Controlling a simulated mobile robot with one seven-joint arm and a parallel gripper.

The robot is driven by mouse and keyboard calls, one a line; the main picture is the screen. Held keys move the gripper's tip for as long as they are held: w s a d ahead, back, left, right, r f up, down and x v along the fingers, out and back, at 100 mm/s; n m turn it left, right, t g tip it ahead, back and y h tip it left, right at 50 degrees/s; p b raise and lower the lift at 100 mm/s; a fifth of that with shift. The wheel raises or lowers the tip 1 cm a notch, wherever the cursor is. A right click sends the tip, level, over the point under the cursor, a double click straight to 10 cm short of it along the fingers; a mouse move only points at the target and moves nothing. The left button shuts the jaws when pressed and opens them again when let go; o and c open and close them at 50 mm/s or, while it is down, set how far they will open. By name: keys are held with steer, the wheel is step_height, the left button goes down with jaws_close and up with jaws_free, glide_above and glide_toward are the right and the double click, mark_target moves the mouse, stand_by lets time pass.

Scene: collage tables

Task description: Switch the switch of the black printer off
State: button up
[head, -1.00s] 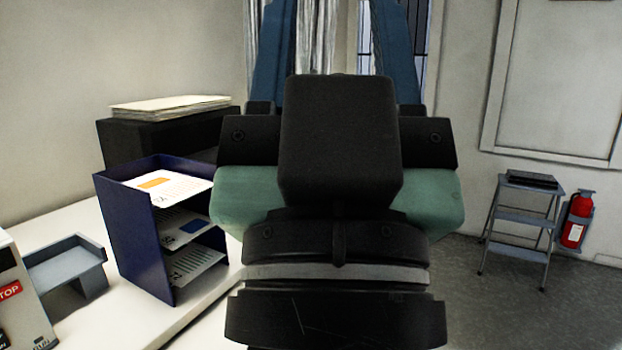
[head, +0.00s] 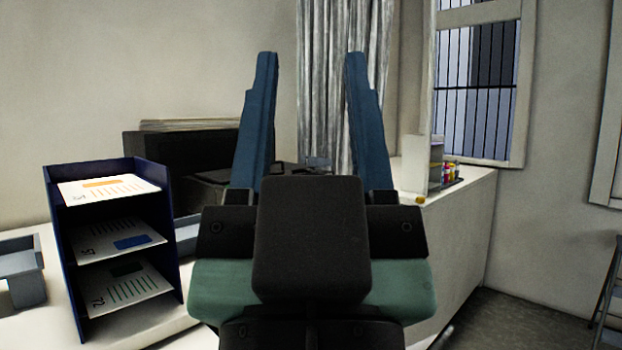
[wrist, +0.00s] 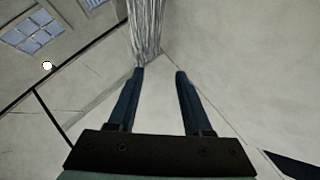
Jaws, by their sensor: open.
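A black box-like machine that looks like the printer (head: 190,150) stands on the white table against the wall, left of my gripper in the head view. A stack of paper lies on top of it. Its lower front is partly hidden by the blue paper organizer, and my left finger covers its right side. I cannot make out a switch on it. My gripper (head: 311,56) is open and empty, its two blue fingers pointing up and away in front of the curtain. The wrist view also shows my gripper (wrist: 160,72) open, with only wall and curtain beyond.
The blue paper organizer (head: 58,235) with several sheets stands on the white table (head: 160,330) at left. A grey tray (head: 22,275) is beside it. A white holder (head: 416,170) with small colourful bottles stands at right. A curtain (head: 345,80) hangs behind.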

steer(key=shift+s+a+r, duration=0.1)
steer(key=shift+a, duration=0.2)
steer(key=shift+c, duration=0.2)
